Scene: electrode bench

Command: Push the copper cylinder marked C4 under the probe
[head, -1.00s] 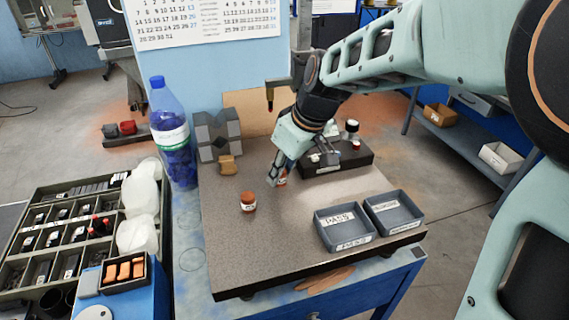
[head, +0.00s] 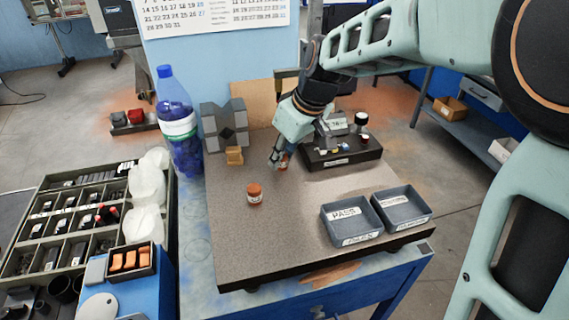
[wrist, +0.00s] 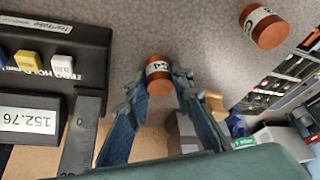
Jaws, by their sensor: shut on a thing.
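A copper cylinder (wrist: 159,77) with a white label that appears to read C4 is between my fingertips in the wrist view. My gripper (head: 279,163) is shut on it, low over the speckled plate (head: 290,215). In the head view only a small part of that cylinder (head: 284,166) shows beside the fingers. I cannot tell how far the cylinder is from the tip.
A second labelled copper cylinder (head: 254,195) stands on the plate, front-left of my gripper; the wrist view shows it too (wrist: 264,27). A black readout base (head: 340,154) is close on the right. Grey trays (head: 352,238) stand front right. A tan block (head: 234,156) and V-blocks (head: 225,128) are behind left.

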